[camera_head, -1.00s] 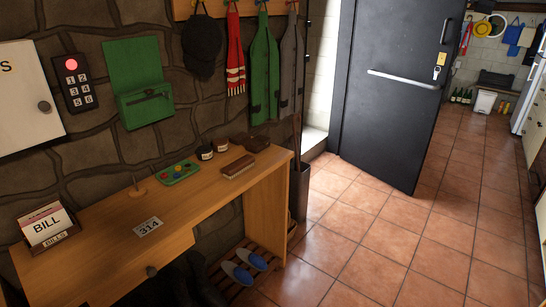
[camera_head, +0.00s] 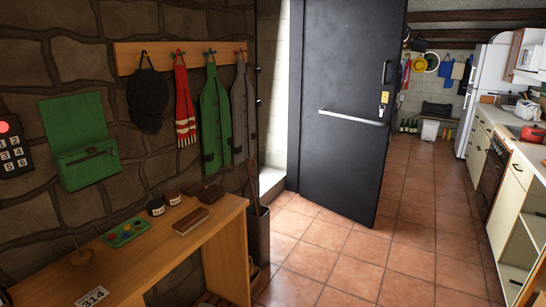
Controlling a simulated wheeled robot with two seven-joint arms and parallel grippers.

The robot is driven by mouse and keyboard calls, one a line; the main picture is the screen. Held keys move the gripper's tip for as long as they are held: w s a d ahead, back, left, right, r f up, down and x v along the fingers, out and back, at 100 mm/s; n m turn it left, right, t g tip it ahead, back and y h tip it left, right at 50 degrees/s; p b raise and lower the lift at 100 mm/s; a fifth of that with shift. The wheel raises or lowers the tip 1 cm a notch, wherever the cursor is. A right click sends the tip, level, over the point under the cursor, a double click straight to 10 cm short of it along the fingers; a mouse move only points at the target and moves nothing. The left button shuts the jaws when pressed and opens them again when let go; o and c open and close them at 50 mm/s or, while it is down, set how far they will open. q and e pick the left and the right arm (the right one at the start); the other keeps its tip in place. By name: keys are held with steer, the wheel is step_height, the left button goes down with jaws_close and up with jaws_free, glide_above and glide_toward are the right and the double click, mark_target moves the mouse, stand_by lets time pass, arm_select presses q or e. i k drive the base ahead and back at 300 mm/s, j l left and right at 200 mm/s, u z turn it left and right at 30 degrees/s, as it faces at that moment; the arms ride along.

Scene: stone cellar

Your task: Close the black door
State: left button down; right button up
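The black door (camera_head: 342,150) stands open ahead of me, swung out into the room over the tiled floor. It has a pale horizontal bar (camera_head: 352,117) across its face, a dark upright handle (camera_head: 386,72) near its right edge, and a small yellow and white lock or tag (camera_head: 383,100) below that handle. A bright doorway (camera_head: 272,110) shows to the left of the door. Neither of my grippers is in view.
A wooden table (camera_head: 225,222) with brushes, tins and a green board stands at the left. A dark bin (camera_head: 257,232) stands beside its right end. Kitchen counters (camera_head: 508,190) and a white fridge (camera_head: 483,85) line the right. The tiled floor (camera_head: 400,240) between is clear.

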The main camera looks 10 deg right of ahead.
mark_target(354, 49)
steer(key=i+l+z, duration=0.8)
steer(key=i+z, duration=0.4)
steer(key=i, duration=0.2)
steer(key=i+z, duration=0.15)
steer(key=i, duration=1.6)
steer(key=i+u, duration=0.1)
steer(key=i, duration=1.6)
steer(key=i+l+u, duration=0.1)
steer(key=i+u, duration=0.3)
steer(key=i+l+u, duration=0.2)
steer(key=i+u, duration=0.2)
steer(key=i+l+u, duration=0.25)
steer(key=u, duration=0.2)
steer(key=i+l+u, duration=0.25)
steer(key=l+u, duration=0.15)
steer(key=i+l+u, duration=0.25)
steer(key=l+u, duration=0.2)
steer(key=l, duration=0.2)
steer(key=i+l+u, duration=0.1)
steer(key=l+u, duration=0.35)
steer(key=l, duration=0.25)
steer(key=l+u, duration=0.45)
steer(key=l, duration=0.3)
